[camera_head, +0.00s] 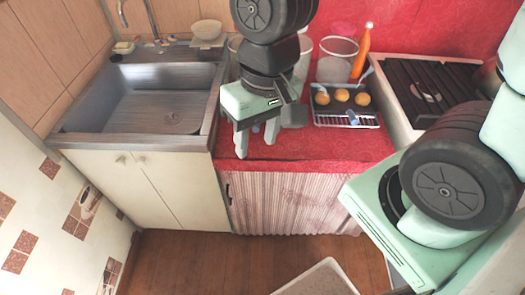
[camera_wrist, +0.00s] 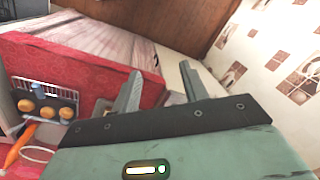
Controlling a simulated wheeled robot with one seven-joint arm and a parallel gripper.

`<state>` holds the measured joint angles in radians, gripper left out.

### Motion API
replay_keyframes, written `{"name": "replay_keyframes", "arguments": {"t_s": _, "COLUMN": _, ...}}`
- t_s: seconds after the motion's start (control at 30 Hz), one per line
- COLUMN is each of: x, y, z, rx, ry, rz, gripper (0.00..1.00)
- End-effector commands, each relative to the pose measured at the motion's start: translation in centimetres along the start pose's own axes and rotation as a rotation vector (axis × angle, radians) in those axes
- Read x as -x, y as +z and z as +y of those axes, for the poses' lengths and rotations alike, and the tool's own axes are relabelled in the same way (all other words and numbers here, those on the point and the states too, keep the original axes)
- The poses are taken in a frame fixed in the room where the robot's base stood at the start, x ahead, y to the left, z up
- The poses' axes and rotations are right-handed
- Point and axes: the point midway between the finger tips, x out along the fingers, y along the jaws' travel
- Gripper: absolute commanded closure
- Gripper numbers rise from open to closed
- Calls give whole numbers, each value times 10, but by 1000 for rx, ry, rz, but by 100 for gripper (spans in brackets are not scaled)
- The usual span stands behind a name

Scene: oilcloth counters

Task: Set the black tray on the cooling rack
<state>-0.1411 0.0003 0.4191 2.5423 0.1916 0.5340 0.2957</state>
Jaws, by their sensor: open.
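The black tray (camera_head: 332,105) holds 3 round golden pieces and sits at the back right of the red counter. The wire cooling rack (camera_head: 326,121) shows along the tray's front edge. The tray appears to lie over the rack's rear part; most of the rack under it is hidden. The tray (camera_wrist: 57,103) and rack (camera_wrist: 30,85) also show at the left edge of the wrist view. My gripper (camera_head: 257,148) is open and empty, pointing down over the counter to the left of the tray and rack, apart from both. Its spread fingers (camera_wrist: 160,85) show in the wrist view.
A stove (camera_head: 435,92) with a dark grate stands right of the rack. A clear container (camera_head: 335,66) and an orange bottle-like object (camera_head: 363,50) stand behind the tray. A steel sink (camera_head: 145,105) is at the left. The red counter (camera_head: 300,145) is bare in front.

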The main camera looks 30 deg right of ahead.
Motion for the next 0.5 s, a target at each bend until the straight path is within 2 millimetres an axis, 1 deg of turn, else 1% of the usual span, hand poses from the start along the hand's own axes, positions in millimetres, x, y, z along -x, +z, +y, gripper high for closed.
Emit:
{"name": "replay_keyframes", "arguments": {"t_s": 0.03, "x": 6, "y": 14, "z": -11, "rx": 149, "ry": 15, "rz": -4, "gripper": 56}}
{"name": "replay_keyframes", "arguments": {"t_s": 0.1, "x": 11, "y": 28, "z": -19, "rx": 315, "ry": 33, "rz": -15, "gripper": 56}}
{"name": "replay_keyframes", "arguments": {"t_s": 0.2, "x": 16, "y": 42, "z": -25, "rx": 476, "ry": 50, "rz": -28, "gripper": 56}}
{"name": "replay_keyframes", "arguments": {"t_s": 0.33, "x": 19, "y": 50, "z": -28, "rx": 569, "ry": 60, "rz": -36, "gripper": 56}}
{"name": "replay_keyframes", "arguments": {"t_s": 0.5, "x": 19, "y": 51, "z": -27, "rx": 576, "ry": 61, "rz": -37, "gripper": 56}}
